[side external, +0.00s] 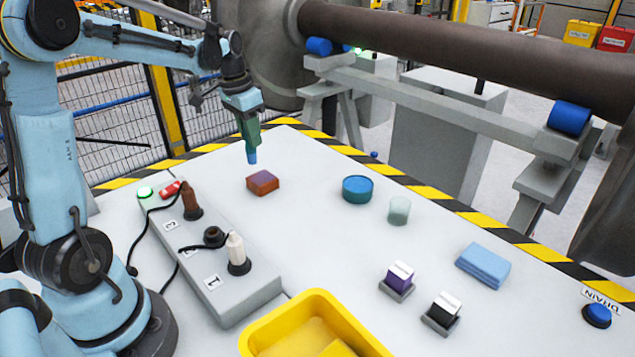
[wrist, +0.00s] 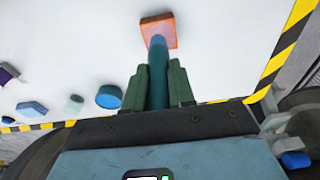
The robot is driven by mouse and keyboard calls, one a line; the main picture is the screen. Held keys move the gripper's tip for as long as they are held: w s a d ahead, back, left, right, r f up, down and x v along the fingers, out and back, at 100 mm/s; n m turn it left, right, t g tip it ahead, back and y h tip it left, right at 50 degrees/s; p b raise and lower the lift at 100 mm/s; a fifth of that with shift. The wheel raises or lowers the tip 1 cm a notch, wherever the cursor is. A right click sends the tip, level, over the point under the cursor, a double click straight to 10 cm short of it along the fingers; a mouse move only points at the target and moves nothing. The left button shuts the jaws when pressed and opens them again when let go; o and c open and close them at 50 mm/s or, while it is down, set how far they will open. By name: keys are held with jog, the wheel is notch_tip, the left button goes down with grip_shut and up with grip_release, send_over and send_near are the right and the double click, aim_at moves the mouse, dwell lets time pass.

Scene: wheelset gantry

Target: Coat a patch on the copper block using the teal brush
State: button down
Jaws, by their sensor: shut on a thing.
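My gripper (side external: 247,128) is shut on the teal brush (side external: 252,156), which points down with its blue end lowest. In the wrist view the brush (wrist: 157,62) sits between the two green fingers (wrist: 157,90). The copper block (side external: 263,182) lies on the table just below and slightly right of the brush end. In the side view a small gap seems to show between them. The block's top looks purplish brown there. In the wrist view the block (wrist: 163,30) is orange and the brush end overlaps its near edge; contact cannot be told from this view.
A grey stand (side external: 255,287) holds a brown tool (side external: 191,202) and a white tool (side external: 236,250), with an empty black holder (side external: 214,236) between. A teal round container (side external: 357,189), a frosted cup (side external: 399,211), blue cloth (side external: 483,265) and yellow tray (side external: 266,340) are on the table.

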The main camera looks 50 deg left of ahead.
aim_at(252, 152)
jog(key=shift+f, duration=2)
jog(key=shift+w+f, duration=0.6)
jog(key=shift+w, duration=1.4)
jog(key=shift+s, duration=2.05)
jog(key=shift+r, duration=4.05)
